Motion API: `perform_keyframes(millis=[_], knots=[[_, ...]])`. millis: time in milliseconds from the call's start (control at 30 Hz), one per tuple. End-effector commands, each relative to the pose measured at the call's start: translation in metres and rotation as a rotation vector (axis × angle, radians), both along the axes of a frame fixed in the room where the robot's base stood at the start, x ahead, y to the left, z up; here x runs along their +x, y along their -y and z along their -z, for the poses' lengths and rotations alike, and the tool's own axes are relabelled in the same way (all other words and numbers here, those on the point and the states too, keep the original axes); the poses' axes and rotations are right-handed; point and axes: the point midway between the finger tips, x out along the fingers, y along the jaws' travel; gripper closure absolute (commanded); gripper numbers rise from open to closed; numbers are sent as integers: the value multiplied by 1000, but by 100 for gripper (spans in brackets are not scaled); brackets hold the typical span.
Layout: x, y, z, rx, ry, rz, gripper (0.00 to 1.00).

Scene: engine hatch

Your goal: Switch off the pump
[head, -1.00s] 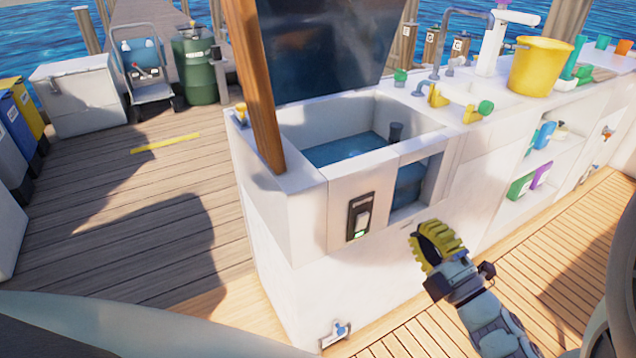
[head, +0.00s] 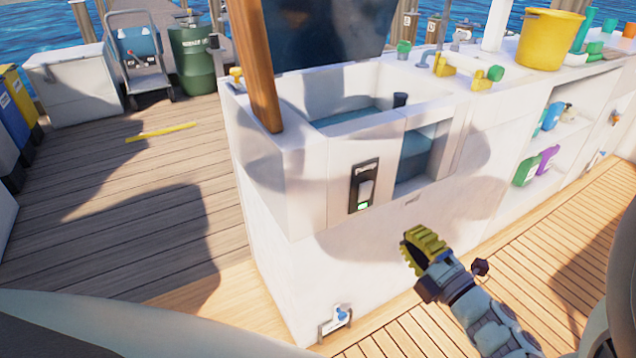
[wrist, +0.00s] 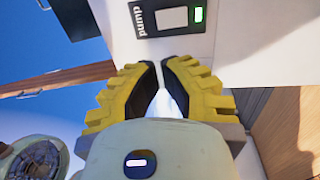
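The pump switch (head: 363,186) is a dark panel with a pale rocker and a lit green lamp, on the front face of the white console below the basin. In the wrist view the panel (wrist: 170,20) is at the top, with the lettering "pump", the pale rocker (wrist: 173,17) and the green lamp (wrist: 198,14). My gripper (head: 410,240) has yellow ribbed fingers. In the head view it is below and right of the switch, apart from it. In the wrist view its fingertips (wrist: 159,62) are nearly together, with nothing held, pointing towards the panel.
The basin (head: 345,120) holds water, and an open recess is right of the switch. A blue-handled tap (head: 341,315) sits low on the console. A wooden post (head: 259,70) stands at the basin's left corner. A yellow bucket (head: 546,40) is on the counter. Deck right of the console is clear.

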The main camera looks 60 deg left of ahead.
Motion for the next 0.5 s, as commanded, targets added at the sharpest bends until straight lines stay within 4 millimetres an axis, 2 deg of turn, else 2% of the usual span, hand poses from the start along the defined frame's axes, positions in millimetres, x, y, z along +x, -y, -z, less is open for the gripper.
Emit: perform_keyframes(millis=[167, 500], knots=[[-1, -24, -4, 7, 2, -11, 100], [5, -92, -11, 4, 0, -9, 100]])
